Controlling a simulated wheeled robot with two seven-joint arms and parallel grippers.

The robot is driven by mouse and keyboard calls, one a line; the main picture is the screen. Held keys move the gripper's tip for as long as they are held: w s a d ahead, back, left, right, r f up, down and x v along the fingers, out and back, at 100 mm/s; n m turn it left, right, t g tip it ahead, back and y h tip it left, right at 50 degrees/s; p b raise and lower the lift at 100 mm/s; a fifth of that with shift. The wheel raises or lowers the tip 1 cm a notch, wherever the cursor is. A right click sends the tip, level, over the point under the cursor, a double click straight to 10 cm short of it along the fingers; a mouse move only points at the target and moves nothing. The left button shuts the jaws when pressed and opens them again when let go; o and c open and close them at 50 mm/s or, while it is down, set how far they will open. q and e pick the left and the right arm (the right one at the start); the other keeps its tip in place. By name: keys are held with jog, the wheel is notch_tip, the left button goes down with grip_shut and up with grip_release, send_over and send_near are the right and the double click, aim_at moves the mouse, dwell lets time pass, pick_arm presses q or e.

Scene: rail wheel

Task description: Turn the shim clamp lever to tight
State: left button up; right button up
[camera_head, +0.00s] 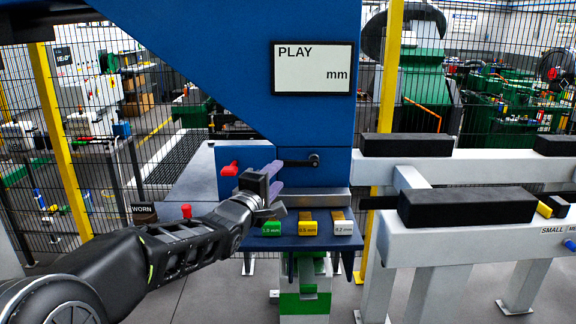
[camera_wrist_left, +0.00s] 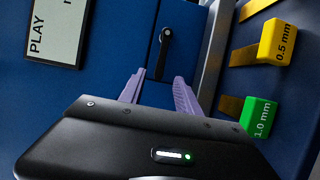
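A black lever (camera_head: 298,161), which I take to be the shim clamp lever, lies about horizontal on the blue machine's front, with a rounded thicker right end. The left wrist view also shows this lever (camera_wrist_left: 165,48), just beyond the fingertips. My left gripper (camera_head: 276,177) is just left of and slightly below the lever in the head view. In the wrist view this gripper's (camera_wrist_left: 158,88) two purple fingers are apart, with nothing between them. I cannot tell whether a finger touches the lever. I see no tight or loose marking. My right gripper is out of view.
Below are shim tabs: green 1.0 mm (camera_head: 271,228), yellow 0.5 mm (camera_head: 308,228) and white 0.2 mm (camera_head: 343,228). A red knob (camera_head: 229,169) sits left of the gripper. A PLAY display (camera_head: 313,68) hangs above. White rails with black blocks (camera_head: 466,206) stand right.

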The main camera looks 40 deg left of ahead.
aim_at(289, 164)
pick_arm(q)
jog(key=p+x, duration=0.2)
jog(key=x, duration=0.6)
jog(key=shift+s, duration=0.1)
grip_shut()
dwell(1.3)
